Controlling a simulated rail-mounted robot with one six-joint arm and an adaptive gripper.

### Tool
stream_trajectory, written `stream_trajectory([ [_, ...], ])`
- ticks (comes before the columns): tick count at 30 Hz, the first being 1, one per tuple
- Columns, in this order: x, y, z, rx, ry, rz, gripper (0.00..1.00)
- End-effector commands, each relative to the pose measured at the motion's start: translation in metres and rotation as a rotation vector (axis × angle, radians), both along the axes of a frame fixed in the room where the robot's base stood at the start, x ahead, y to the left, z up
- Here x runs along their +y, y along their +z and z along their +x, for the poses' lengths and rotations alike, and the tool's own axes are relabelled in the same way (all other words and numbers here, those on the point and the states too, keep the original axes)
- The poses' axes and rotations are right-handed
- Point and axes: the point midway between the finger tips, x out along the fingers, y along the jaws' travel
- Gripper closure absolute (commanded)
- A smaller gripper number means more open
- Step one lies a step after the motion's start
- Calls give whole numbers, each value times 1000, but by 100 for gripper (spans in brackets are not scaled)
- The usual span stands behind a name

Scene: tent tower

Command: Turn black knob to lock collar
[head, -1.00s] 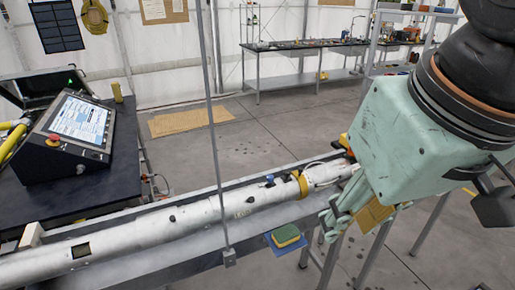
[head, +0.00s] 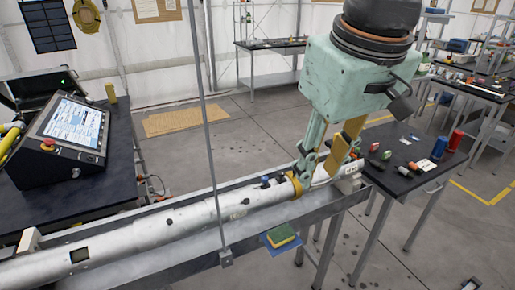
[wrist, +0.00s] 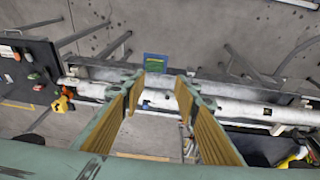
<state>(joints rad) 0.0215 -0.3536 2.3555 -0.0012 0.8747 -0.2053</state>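The tube also crosses the wrist view (wrist: 235,108). Small dark fittings sit along it, one dark knob-like piece (head: 170,221) left of the collar and a blue one (head: 266,182) close to it. I cannot tell which is the black knob. Contact with the tube cannot be told.
A thin upright grey rod (head: 208,130) stands in front of the tube. A sponge (head: 281,234) lies on a blue pad in front of the trough. A control screen (head: 75,122) stands at left. A dark table (head: 405,178) with small parts is at right.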

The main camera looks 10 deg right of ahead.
Motion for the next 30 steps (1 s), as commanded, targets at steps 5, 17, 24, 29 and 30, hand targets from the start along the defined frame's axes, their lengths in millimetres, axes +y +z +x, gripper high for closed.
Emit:
stream_trajectory([
  [5, -3, 4, 29, 23, 41, -11, 71],
  [17, -10, 2, 92, 68, 139, -35, 71],
  [24, -15, -4, 130, 93, 199, -47, 71],
  [29, -19, -10, 155, 111, 240, -53, 71],
  [30, -20, -12, 160, 116, 250, -55, 71],
])
